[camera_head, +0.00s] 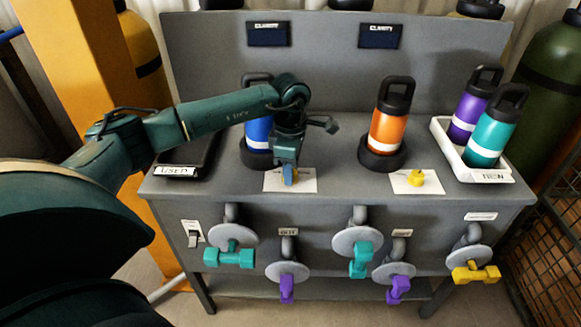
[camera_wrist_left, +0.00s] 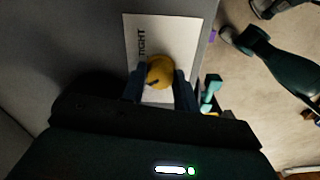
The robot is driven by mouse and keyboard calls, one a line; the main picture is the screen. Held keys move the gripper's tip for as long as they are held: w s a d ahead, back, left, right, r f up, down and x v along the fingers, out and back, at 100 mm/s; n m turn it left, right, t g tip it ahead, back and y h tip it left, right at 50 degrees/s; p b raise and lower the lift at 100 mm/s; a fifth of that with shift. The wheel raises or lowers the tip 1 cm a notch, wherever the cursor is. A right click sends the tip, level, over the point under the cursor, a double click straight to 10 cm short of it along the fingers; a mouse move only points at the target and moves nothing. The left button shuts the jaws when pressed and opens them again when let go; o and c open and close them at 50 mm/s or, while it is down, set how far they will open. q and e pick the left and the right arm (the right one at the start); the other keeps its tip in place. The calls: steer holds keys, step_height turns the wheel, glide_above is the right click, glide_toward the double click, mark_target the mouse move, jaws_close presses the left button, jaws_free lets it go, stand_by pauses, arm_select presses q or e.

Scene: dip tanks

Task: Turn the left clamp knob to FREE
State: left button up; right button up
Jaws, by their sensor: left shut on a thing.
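The left clamp knob is a small yellow round knob on a white label plate (camera_head: 305,182) in front of the blue bottle (camera_head: 257,130). My left gripper (camera_head: 289,178) points down at it, its fingers shut on opposite sides of the knob. In the left wrist view the knob (camera_wrist_left: 160,71) sits between the two fingertips (camera_wrist_left: 160,85). The word TIGHT shows on the plate (camera_wrist_left: 135,30) beside it. The rest of the label is hidden, so I cannot tell the knob's exact setting.
The orange bottle (camera_head: 388,125) stands in a dark holder, with another yellow knob (camera_head: 416,178) before it. A white tray (camera_head: 487,174) holds purple and teal bottles at right. A dark USED tray (camera_head: 180,165) lies under my left arm. Several coloured valves line the bench front.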

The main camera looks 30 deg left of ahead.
arm_select(q)
steer(key=shift+n, duration=1)
steer(key=o, duration=1)
step_height(320, 180, up, 13)
steer(key=shift+r, duration=0.1)
